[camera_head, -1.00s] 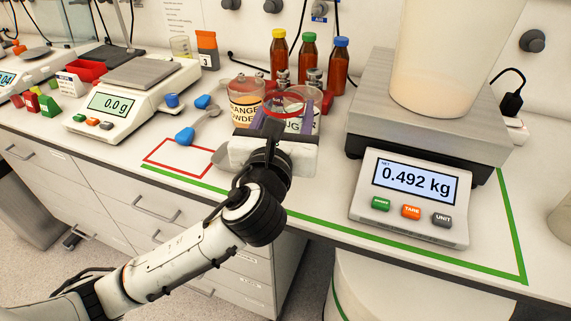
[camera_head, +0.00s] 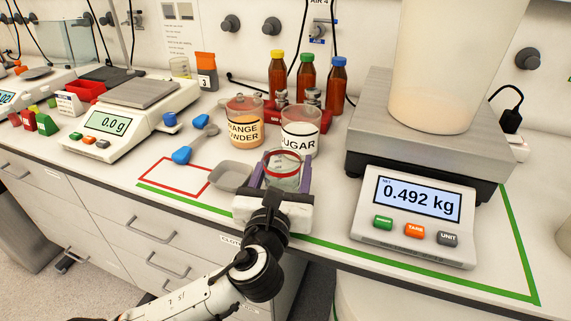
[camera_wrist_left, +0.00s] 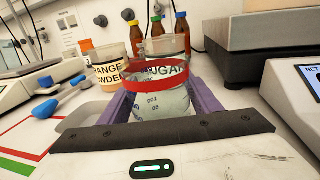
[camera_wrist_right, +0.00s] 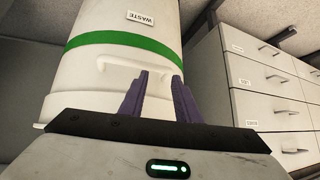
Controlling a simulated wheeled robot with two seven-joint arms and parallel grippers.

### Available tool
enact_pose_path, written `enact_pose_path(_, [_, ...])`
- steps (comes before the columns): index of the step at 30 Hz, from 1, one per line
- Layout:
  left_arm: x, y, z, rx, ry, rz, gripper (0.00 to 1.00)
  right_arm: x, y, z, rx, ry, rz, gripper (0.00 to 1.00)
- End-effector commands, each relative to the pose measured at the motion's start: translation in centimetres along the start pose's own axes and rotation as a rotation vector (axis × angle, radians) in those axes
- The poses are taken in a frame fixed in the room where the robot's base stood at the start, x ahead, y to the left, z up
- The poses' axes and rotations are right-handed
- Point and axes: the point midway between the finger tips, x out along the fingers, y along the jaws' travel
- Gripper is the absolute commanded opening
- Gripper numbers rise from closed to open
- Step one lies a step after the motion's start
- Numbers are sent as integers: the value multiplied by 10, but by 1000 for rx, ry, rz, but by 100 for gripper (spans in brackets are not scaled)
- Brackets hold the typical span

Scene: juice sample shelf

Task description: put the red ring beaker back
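The red ring beaker (camera_head: 284,174) is clear glass with a red band near its rim and graduation marks. My left gripper (camera_head: 282,178) has its purple fingers on either side of the beaker and holds it upright near the counter's front edge. In the left wrist view the beaker (camera_wrist_left: 160,104) fills the space between the fingers; I cannot tell whether its base touches the counter. A red outlined square (camera_head: 174,177) lies on the counter to its left. My right gripper (camera_wrist_right: 160,98) is open and empty, before a white waste bin (camera_wrist_right: 120,60).
A grey scoop tray (camera_head: 231,177) lies just left of the beaker. The sugar jar (camera_head: 300,139) and orange powder jar (camera_head: 245,132) stand behind it. A blue-handled spoon (camera_head: 184,153) lies behind the red square. A large scale (camera_head: 415,215) reading 0.492 kg stands right.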

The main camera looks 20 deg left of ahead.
Motion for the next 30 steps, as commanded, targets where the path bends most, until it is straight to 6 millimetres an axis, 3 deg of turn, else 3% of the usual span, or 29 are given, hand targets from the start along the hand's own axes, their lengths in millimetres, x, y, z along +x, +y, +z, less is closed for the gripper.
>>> enact_pose_path(2, [0,0,0,0,0,0,70,0,0,0,1,2,1,30])
enact_pose_path(14, [-6,0,2,0,1,-2,70,0,2,-1,2,3,4,30])
enact_pose_path(30, [-107,0,2,-1,3,-2,70,0,2,0,2,1,5,30])
